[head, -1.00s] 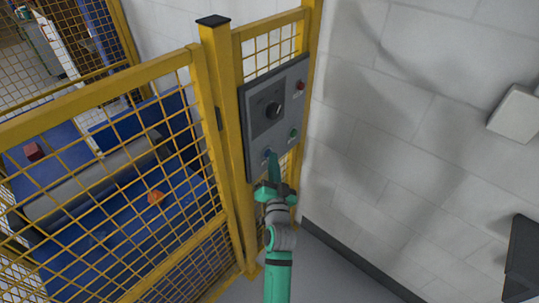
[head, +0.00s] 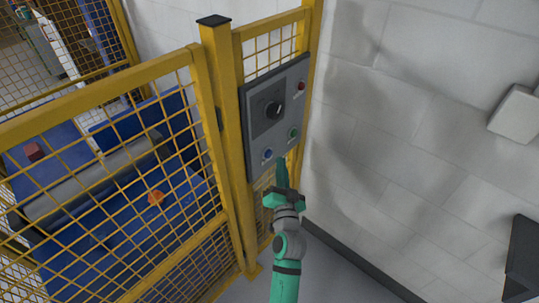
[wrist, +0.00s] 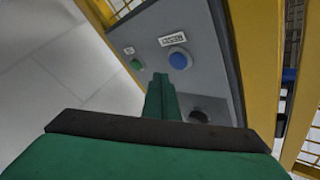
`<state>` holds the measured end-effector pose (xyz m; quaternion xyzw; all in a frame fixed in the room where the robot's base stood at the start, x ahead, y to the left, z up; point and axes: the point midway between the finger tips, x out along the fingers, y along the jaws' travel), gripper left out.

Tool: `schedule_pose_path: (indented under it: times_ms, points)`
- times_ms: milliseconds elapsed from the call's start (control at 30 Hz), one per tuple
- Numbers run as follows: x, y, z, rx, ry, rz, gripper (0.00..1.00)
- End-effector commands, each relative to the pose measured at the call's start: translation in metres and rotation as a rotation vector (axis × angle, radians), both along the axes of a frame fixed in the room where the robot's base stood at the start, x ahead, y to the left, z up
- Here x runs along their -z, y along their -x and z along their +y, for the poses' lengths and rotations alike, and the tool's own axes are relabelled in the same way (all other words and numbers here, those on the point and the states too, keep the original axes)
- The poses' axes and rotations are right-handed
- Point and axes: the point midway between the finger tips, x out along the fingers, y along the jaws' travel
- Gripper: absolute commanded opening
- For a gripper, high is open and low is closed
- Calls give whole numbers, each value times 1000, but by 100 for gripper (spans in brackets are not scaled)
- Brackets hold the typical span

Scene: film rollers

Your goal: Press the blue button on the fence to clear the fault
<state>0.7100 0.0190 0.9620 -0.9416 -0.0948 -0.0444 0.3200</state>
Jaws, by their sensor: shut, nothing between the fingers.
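The blue button (head: 268,154) sits at the lower left of the grey control panel (head: 262,150) on the yellow fence. It is in plain view in the head view, and it also shows in the wrist view (wrist: 179,60) below a small label plate. My gripper (head: 282,164) is shut and empty, with its tip just right of the blue button and below the green button (head: 293,133). In the wrist view the closed fingers (wrist: 161,84) point at the panel, with the tip a little left of and below the blue button. I see no contact with the button.
The panel also carries a black knob (head: 274,110) and a red button (head: 301,86). Yellow mesh fence (head: 120,190) stands to the left, with a roller (head: 95,182) and blue surfaces behind it. A white block wall (head: 420,130) is on the right.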

Motion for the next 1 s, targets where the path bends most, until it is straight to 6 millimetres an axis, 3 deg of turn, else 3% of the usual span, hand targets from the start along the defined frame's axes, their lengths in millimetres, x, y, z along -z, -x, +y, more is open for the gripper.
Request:
schedule_pose_path:
  times_ms: [400,1000]
  points:
    - [1,20,-28,1,0,2,0]
    - [0,22,-30,-1,0,1,0]
